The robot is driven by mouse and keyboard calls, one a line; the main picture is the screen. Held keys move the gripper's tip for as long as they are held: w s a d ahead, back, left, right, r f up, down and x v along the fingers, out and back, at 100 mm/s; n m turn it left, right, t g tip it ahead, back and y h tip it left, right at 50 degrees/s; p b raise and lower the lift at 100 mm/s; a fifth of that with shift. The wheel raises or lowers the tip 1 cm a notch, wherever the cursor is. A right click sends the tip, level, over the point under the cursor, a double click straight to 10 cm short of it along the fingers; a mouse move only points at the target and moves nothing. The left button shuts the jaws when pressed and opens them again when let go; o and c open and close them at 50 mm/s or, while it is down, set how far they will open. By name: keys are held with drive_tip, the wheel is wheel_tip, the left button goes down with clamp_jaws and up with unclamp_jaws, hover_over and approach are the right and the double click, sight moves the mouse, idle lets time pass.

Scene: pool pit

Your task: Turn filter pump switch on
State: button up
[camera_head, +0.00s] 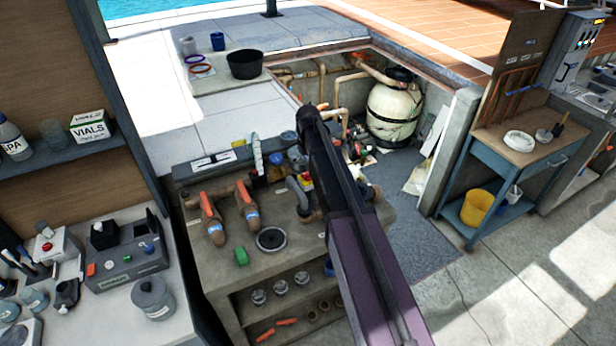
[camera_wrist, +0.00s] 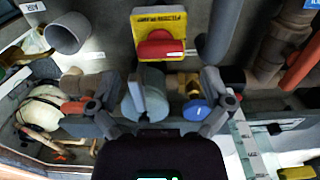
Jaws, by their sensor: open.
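The filter pump switch (camera_wrist: 160,48) is a red knob or rocker on a yellow box. Its yellow label, reading like "FILTER PUMP", appears upside down in the wrist view. Whether it is on or off cannot be told. A small red and yellow thing, likely the same switch (camera_head: 304,179), shows beside my arm in the head view. My gripper (camera_wrist: 170,82) is open and empty in the wrist view, its grey fingers spread either side, with the switch ahead between and beyond them. No contact with the switch is visible. In the head view my arm hides the gripper.
A grey elbow pipe (camera_wrist: 68,34) and a blue-capped valve (camera_wrist: 195,110) lie close to the fingers. Brown pipes with orange handles (camera_head: 212,212) stand on the concrete counter (camera_head: 235,275). A cream filter tank (camera_head: 393,112) stands in the pit behind. Paving at the right is clear.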

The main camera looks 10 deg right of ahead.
sight(308, 173)
drive_tip(key=shift+f+b, duration=1.45)
drive_tip(key=shift+f, duration=0.25)
drive_tip(key=c, duration=1.1)
